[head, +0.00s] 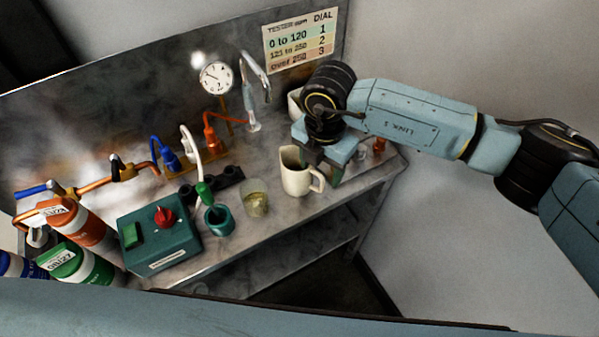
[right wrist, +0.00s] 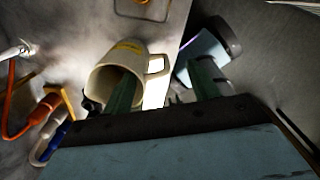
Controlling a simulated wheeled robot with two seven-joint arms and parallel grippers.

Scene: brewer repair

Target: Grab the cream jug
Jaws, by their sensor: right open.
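The cream jug (head: 295,178) stands upright near the front edge of the metal counter, its handle to the right. My right gripper (head: 325,166) is open beside and partly behind it, around the handle side. In the right wrist view the jug (right wrist: 102,73) lies toward the left finger of the gripper (right wrist: 162,76). That finger overlaps the jug's mouth, and the handle shows between the two fingers. I cannot tell whether the finger is inside the jug or touching it. My left gripper is out of view.
A glass of yellowish liquid (head: 256,204) and a green cup (head: 219,220) stand left of the jug. A pale vessel (head: 295,104) is partly hidden behind my right gripper. A small orange-brown item (head: 379,145) is at right. A green control box (head: 160,235) stands further left.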

